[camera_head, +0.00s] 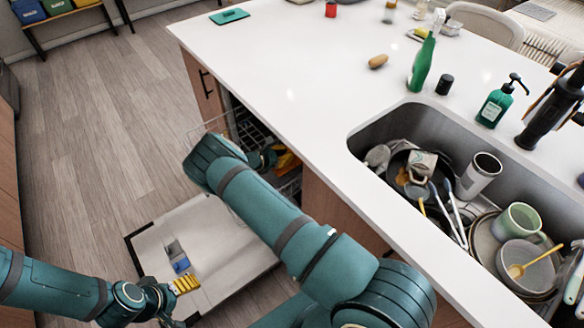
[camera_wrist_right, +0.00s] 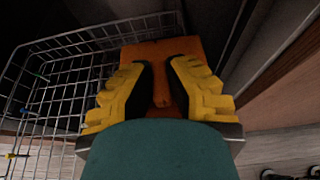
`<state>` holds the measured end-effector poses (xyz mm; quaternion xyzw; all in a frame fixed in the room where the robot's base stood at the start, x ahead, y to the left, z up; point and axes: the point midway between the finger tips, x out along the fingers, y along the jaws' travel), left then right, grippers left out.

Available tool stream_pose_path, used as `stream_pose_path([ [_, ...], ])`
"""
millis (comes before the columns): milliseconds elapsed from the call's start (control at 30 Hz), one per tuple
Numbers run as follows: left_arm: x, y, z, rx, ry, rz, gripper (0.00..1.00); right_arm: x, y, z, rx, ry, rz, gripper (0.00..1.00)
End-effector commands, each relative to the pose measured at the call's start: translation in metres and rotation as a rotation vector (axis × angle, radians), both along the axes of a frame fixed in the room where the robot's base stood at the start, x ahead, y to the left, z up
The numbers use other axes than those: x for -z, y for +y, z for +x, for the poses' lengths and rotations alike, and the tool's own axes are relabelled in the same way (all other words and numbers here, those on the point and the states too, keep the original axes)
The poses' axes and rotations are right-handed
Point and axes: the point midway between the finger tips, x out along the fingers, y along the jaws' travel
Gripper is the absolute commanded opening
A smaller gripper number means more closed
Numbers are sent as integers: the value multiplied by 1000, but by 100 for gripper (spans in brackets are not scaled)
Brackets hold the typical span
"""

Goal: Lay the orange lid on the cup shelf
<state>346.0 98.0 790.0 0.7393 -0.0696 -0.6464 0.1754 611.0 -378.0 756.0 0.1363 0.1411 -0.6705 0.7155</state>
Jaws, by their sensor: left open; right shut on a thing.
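In the right wrist view, my right gripper (camera_wrist_right: 160,90) is shut on the orange lid (camera_wrist_right: 162,50). The lid lies between and beyond the yellow fingers, close to a wire rack (camera_wrist_right: 50,85); I cannot tell whether it touches the wires. In the head view, my right arm reaches into the opening under the counter, where yellow-orange parts show beside the wire rack (camera_head: 247,130). The cup shelf cannot be told apart from the rack's wires. My left gripper (camera_head: 187,284) is open and empty above the lowered dishwasher door (camera_head: 215,235).
The white counter edge hangs over the opening. The sink (camera_head: 420,120) at right holds piled dishes, pans and mugs. A green bottle (camera_head: 422,65), a potato-like item (camera_head: 378,61) and a soap dispenser (camera_head: 495,103) stand on the counter. Wooden floor at left is free.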

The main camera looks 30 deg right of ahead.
Motion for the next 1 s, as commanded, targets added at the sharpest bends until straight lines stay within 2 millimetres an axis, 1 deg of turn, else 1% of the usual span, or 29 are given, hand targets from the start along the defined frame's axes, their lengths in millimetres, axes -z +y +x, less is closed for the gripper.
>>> stream_pose_path([
  [33,5,0,0,0,1,0,77,6,1,1,-2,-2,1,0],
  [167,11,0,-1,1,4,0,77,17,0,1,-4,-3,1,0],
  [300,22,-1,-5,9,12,-2,77,41,-1,-1,-7,-1,0,0],
  [400,26,-1,-7,12,17,-4,77,53,-1,0,-12,-2,0,0],
  [667,24,-1,-7,12,17,-4,77,53,-2,1,-16,-3,0,0],
  [833,29,-1,-6,12,15,-3,77,57,-2,1,-16,-3,0,0],
  [867,29,-1,-6,12,15,-3,77,57,-2,1,-16,-3,1,20],
  [900,28,-1,-6,12,15,-3,77,56,-2,1,-16,-3,1,34],
  [933,28,-1,-7,12,15,-3,77,56,-2,1,-16,-3,1,39],
  [1000,28,-1,-7,12,15,-3,77,56,-2,1,-16,-3,1,39],
])
